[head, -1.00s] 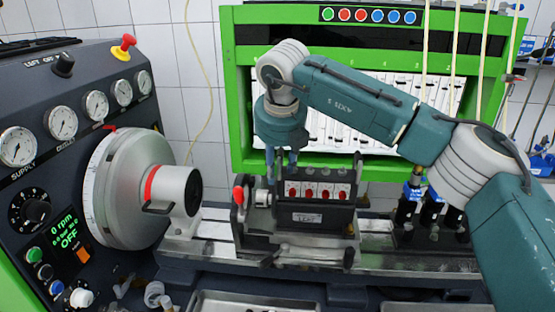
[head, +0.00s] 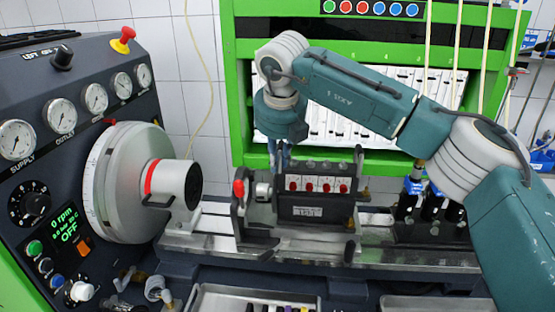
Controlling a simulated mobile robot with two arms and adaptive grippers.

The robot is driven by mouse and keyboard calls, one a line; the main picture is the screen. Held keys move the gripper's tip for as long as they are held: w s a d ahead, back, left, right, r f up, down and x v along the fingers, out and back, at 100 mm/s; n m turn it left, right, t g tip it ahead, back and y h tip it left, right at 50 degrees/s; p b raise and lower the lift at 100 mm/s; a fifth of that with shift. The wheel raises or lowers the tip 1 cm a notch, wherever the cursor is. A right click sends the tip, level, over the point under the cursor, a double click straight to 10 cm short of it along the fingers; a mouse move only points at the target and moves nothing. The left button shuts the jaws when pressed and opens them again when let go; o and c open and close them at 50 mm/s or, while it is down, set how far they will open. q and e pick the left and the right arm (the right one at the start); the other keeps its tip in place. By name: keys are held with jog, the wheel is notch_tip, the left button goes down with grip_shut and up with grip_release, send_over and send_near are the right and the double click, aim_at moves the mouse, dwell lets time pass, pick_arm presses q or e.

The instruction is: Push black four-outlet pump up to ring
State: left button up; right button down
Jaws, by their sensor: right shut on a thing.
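The black four-outlet pump (head: 315,208) sits upright on the metal bench rail, with several red caps and a small label on its front. A bracket and shaft end are at its left side. The silver drive drum (head: 125,185) on the left carries a short hub with a red ring (head: 150,178). A gap separates the hub's end from the pump's left side. My right gripper (head: 279,158) points down at the pump's back left top and is shut on part of it. Its fingertips are partly hidden behind the pump. My left gripper is not in view.
The control panel (head: 60,130) with gauges stands at left. A green-framed rack (head: 242,100) is behind. Dark bottle-like parts (head: 430,205) stand at the rail's right. A metal tray (head: 225,298) with small items lies in front. The bare rail (head: 205,238) runs beneath hub and pump.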

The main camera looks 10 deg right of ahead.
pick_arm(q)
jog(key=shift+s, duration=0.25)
pick_arm(e)
jog(key=shift+r, duration=0.15)
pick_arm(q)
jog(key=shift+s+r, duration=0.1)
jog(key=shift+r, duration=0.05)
pick_arm(e)
jog(key=shift+w+a, duration=0.1)
jog(key=shift+a, duration=0.15)
jog(key=shift+w+a, duration=0.1)
jog(key=shift+a, duration=0.05)
pick_arm(q)
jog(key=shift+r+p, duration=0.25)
jog(key=shift+p, duration=0.15)
pick_arm(e)
jog(key=shift+w+a, duration=0.2)
jog(key=shift+a, duration=0.5)
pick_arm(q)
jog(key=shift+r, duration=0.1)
pick_arm(e)
jog(key=shift+a, duration=0.15)
pick_arm(q)
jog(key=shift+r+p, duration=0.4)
jog(key=shift+p, duration=0.1)
pick_arm(e)
jog(key=shift+w+a, duration=0.25)
jog(key=shift+a, duration=0.9)
